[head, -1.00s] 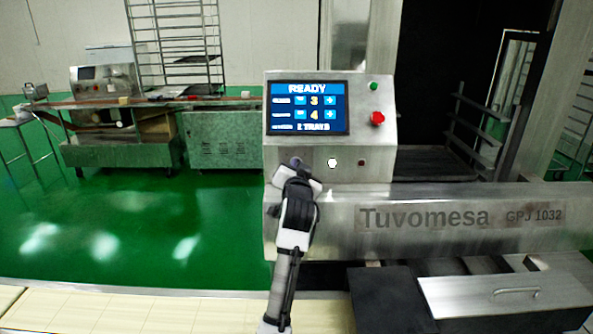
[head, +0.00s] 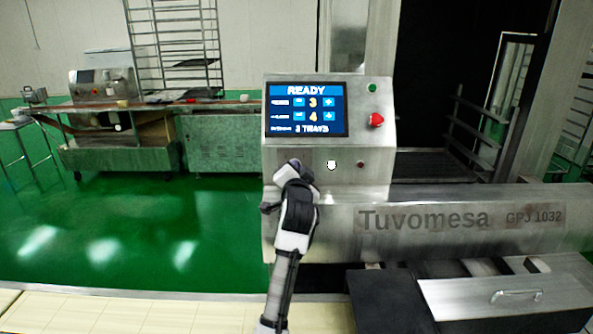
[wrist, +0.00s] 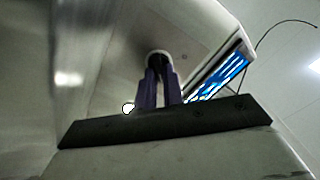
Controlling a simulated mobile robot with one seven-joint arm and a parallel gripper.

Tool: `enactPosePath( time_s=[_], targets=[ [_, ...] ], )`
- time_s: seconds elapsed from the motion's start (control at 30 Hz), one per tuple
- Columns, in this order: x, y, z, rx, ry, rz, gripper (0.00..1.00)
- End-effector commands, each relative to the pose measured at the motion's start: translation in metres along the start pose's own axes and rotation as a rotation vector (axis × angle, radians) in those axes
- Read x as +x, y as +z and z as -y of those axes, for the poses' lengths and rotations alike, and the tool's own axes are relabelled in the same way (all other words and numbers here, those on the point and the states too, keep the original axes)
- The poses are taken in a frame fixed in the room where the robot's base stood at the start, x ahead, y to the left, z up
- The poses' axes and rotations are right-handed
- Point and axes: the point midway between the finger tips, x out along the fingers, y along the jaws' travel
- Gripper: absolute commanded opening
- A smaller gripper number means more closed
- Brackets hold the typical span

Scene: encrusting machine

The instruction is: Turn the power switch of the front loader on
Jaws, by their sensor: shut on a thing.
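The front loader (head: 330,215) is the steel machine marked Tuvomesa. Its upright control box carries a lit screen (head: 307,108) that reads READY. My gripper (head: 292,168) is at the lower left of the box's front face, and my arm hides that spot in the head view. In the wrist view, my two dark fingers (wrist: 159,82) are closed on a small round switch (wrist: 157,56) on the panel, apparently the power switch. Its pointing direction cannot be made out.
A white knob (head: 331,165) and a small dark red button (head: 361,164) sit right of my gripper. Above are a green light (head: 373,88) and a red stop button (head: 376,120). Another machine (head: 100,85) stands back left.

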Motion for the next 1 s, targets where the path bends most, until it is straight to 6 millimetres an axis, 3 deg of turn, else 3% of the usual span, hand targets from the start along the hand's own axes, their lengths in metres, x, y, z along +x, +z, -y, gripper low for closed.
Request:
enactPosePath(
  time_s=[0.07, 0.1, 0.23, 0.67, 1.0],
  targets=[
    [0.0, 0.001, -0.001, 0.002, 0.001, 0.001, 0.0],
    [0.0, 0.0, -0.001, 0.002, 0.001, 0.001, 0.13],
    [0.0, 0.0, -0.001, 0.001, 0.001, 0.001, 0.3],
    [-0.009, 0.001, -0.001, -0.001, 0.0, -0.001, 0.31],
    [-0.077, 0.003, -0.003, -0.002, -0.002, -0.002, 0.31]
  ],
)
